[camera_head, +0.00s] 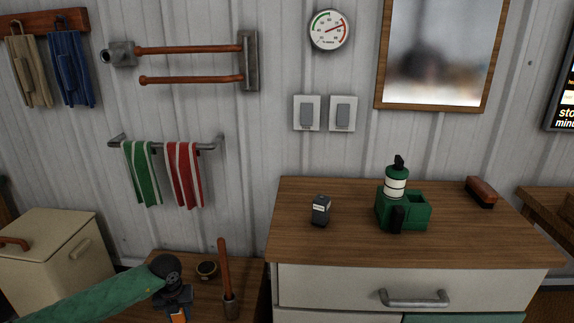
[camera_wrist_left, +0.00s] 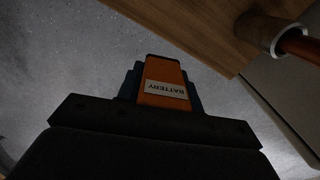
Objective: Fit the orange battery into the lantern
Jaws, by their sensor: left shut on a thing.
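The orange battery (camera_wrist_left: 163,82), with a white "BATTERY" label, is held between the fingers of my left gripper (camera_wrist_left: 160,90) in the left wrist view. In the head view my left gripper (camera_head: 178,308) is at the bottom left, over the low wooden surface, with a bit of the orange battery (camera_head: 179,318) showing at the frame's edge. The green lantern (camera_head: 396,200) stands upright on the wooden dresser top, with a green open-topped box part at its right side. The lantern is far to the right of the gripper. My right gripper is not in view.
A small dark labelled block (camera_head: 320,210) stands on the dresser top (camera_head: 350,240) left of the lantern. A brush (camera_head: 481,192) lies at the right. A wooden-handled tool (camera_head: 226,285) and a small round pot (camera_head: 207,270) are close to my left gripper.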

